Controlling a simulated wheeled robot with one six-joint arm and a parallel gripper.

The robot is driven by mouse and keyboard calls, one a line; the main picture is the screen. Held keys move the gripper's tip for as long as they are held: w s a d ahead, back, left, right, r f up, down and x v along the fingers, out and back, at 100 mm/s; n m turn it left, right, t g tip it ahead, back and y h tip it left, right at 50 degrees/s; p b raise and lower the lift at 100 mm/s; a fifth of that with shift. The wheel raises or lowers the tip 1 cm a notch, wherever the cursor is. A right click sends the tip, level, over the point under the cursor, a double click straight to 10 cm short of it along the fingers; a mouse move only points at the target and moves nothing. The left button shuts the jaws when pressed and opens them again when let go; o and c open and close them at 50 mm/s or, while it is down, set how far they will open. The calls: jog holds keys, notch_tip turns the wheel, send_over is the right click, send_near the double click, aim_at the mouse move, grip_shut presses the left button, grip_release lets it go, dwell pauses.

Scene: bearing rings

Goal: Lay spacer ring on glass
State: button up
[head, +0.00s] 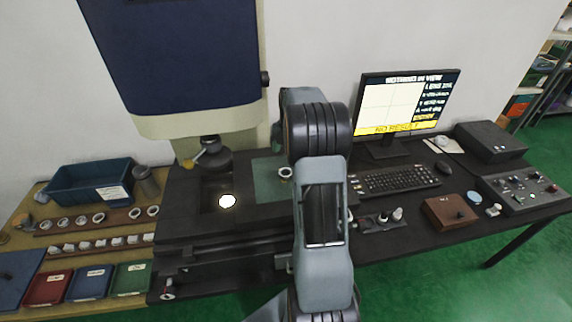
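Several metal rings (98,218) sit in a row on a brown rack at the left. A second row of small pale rings (100,243) lies in front of it. I cannot tell which one is the spacer ring. A small ring-like piece (285,172) shows on a greenish plate (265,188) on the dark machine stage, left of my arm. A bright lit disc (227,201) shines on the stage below the lens; it looks bare. I cannot tell which surface is the glass. My arm stands upright in the middle and its end is hidden behind its own links.
A tall blue and cream machine (175,55) overhangs the stage. A blue bin (90,183) and red, blue and green trays (132,279) are at the left. A monitor (408,103) reading "NO RESULT", a keyboard (395,180) and a control box (525,194) are at the right.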

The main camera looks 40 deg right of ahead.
jog(key=shift+w+d+r, duration=0.1)
jog(key=shift+r, duration=1)
jog(key=shift+d+r, duration=0.1)
jog(key=shift+r, duration=0.95)
jog(key=shift+a, duration=0.1)
